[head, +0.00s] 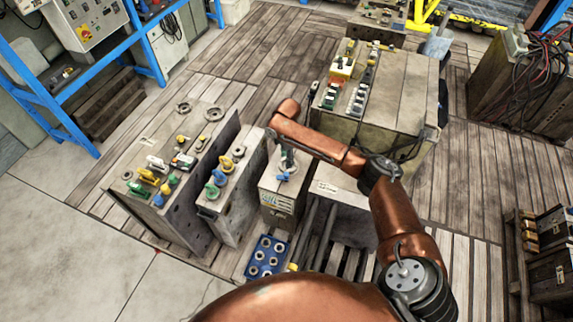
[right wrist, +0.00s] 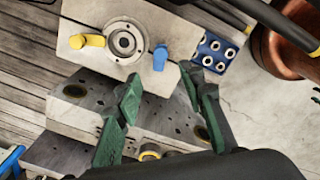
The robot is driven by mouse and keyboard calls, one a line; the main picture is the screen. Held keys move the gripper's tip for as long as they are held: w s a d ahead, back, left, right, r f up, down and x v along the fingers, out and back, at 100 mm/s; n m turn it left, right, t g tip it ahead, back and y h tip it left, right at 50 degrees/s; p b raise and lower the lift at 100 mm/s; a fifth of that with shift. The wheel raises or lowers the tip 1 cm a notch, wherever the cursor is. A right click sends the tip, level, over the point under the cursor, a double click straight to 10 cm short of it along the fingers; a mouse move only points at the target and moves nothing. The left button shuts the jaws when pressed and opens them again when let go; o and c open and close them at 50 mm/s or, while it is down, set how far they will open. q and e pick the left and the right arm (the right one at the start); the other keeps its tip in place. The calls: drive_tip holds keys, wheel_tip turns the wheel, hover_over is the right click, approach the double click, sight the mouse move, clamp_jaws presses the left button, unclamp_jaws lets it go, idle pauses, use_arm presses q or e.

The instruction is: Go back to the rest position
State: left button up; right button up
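My right gripper (head: 287,163) is above a narrow mould block (head: 284,203) with a blue handle on its top. In the right wrist view its two green fingers (right wrist: 160,78) are spread apart, with nothing between them. Beyond the fingertips in that view lies a pale block top (right wrist: 100,35) with a round metal ring, a yellow handle (right wrist: 88,41) and a blue handle (right wrist: 160,57). I cannot tell from these views whether a fingertip touches the block. My left gripper is not in view.
Mould blocks with coloured fittings (head: 170,165) stand close on the left, and a larger block (head: 387,95) stands behind my right arm. A blue socket tray (head: 267,258) is in front. A blue rack (head: 90,80) is at upper left. Concrete floor (head: 60,255) at lower left is clear.

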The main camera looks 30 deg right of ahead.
drive_tip(key=shift+r, duration=0.55)
